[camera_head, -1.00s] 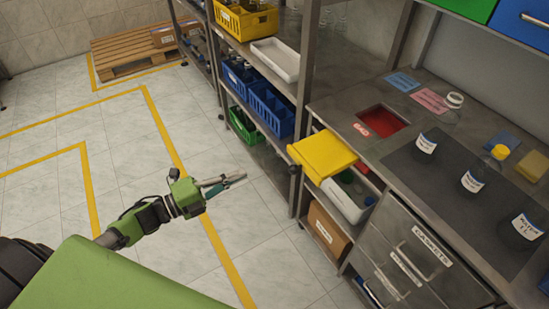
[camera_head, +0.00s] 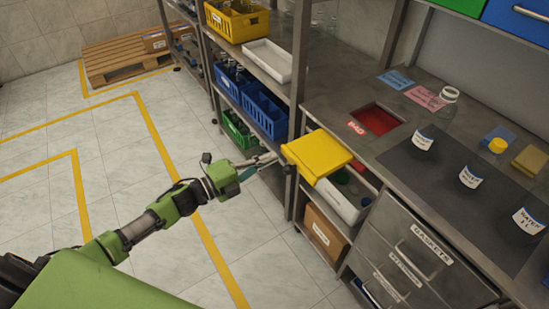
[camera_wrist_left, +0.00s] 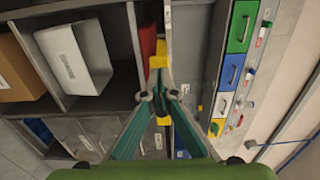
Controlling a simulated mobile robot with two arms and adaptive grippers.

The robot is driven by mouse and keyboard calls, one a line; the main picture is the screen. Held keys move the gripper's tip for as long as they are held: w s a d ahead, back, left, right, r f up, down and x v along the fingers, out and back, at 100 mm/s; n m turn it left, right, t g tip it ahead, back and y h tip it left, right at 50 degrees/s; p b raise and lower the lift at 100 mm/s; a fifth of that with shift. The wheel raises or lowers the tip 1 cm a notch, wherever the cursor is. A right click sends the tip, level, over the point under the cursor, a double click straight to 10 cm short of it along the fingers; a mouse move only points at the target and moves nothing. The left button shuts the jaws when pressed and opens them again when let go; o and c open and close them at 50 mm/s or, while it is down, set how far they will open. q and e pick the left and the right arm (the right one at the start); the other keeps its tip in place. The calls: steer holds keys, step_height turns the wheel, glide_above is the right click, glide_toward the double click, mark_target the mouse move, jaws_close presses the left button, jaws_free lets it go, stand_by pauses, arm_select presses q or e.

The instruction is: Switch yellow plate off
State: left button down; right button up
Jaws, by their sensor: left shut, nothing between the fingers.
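The yellow plate (camera_head: 318,155) juts out from the left end of the steel workbench, above an open shelf. My left gripper (camera_head: 272,158) is shut and empty, and points at the plate's left edge. Its tips look very close to that edge; I cannot tell whether they touch it. In the left wrist view, a yellow piece of the plate (camera_wrist_left: 158,62) shows edge-on just ahead of the fingers, partly hidden by them. My right gripper is not in view.
The workbench carries bottles (camera_head: 470,177) and a red recess (camera_head: 378,119). A shelf rack with blue bins (camera_head: 265,108) stands left of the plate. A white bin (camera_head: 340,202) and a cardboard box (camera_head: 326,234) sit below it.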

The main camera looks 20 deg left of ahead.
arm_select(q)
steer(key=shift+x, duration=1.05)
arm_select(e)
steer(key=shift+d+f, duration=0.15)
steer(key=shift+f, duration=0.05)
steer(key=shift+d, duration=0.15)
